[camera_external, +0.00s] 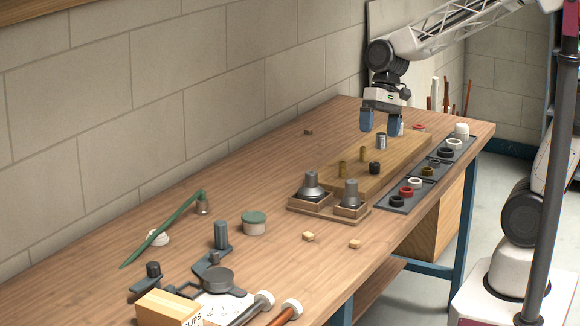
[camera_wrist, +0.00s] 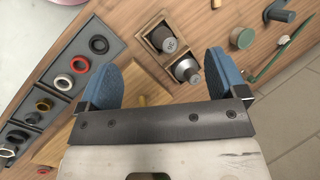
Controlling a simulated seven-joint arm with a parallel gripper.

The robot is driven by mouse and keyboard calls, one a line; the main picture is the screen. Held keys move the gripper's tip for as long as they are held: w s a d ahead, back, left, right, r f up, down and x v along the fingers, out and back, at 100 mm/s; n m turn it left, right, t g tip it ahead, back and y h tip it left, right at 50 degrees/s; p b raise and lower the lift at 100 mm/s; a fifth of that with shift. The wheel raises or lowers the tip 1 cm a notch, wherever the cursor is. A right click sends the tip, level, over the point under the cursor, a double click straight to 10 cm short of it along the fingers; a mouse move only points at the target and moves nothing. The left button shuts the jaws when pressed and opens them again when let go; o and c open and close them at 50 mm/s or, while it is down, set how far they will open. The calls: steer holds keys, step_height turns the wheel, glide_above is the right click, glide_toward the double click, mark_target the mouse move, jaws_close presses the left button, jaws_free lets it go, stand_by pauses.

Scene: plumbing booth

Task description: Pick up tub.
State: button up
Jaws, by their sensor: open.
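The tub (camera_external: 254,227) is a small cream cup with a green lid. It stands upright on the wooden bench, left of the middle of the external view. In the wrist view the tub (camera_wrist: 242,38) shows near the top right, beyond the right finger. My gripper (camera_external: 380,124) is open, with blue fingers pointing down above the far part of the bench, well away from the tub. In the wrist view my gripper (camera_wrist: 161,76) has nothing held between its fingers.
A wooden holder (camera_external: 296,205) with two grey-topped pieces stands between my gripper and the tub. Small wooden blocks (camera_external: 308,237) lie near the tub. A raised board (camera_external: 340,180) carries brass and dark fittings. A dark tray (camera_external: 398,203) holds rings. A green-handled tool (camera_external: 165,228) lies left.

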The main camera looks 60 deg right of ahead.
steer(key=w+a+f+m+g+y, duration=0.1)
steer(key=w+a+f+m+y, duration=0.15)
steer(key=w+a+f, duration=0.35)
steer(key=w+a+f+m+g+y, duration=0.1)
steer(key=w+a+f+m+y, duration=0.15)
steer(key=w, duration=0.55)
steer(key=m+y, duration=0.4)
steer(key=m, duration=0.2)
glide_toward(255, 214)
steer(key=x, duration=0.2)
steer(key=shift+s+a+f, duration=0.15)
steer(key=shift+a, duration=0.05)
steer(key=shift+x, duration=1.35)
steer(key=shift+f, duration=0.1)
steer(key=shift+x, duration=2.55)
steer(key=shift+f, duration=0.2)
steer(key=c, duration=0.9)
